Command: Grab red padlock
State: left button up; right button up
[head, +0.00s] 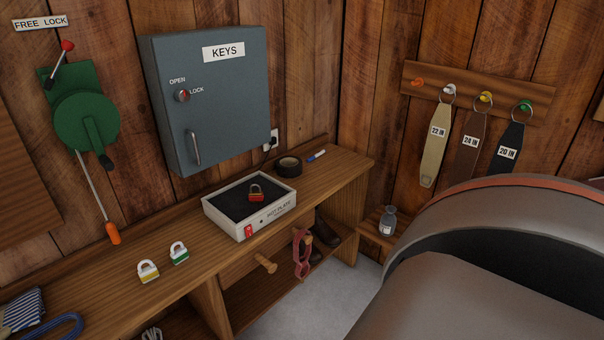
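The red padlock (256,194) has a red body and a metal shackle. It lies on the dark top of the hot plate (222,216), a white-sided box labelled "HOT PLATE" on the wooden bench. A red switch (248,232) sits on the front of the hot plate; I cannot tell its setting. Neither my left nor my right gripper shows in the head view.
A yellow-white padlock (148,272) and a green-white padlock (179,254) stand on the bench (110,275) to the left. Black tape (288,167) lies behind the hot plate. A shut grey key cabinet (232,110) hangs above. The lower right is blocked from view.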

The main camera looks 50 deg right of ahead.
aim_at(254, 196)
jog(key=z, duration=1.25)
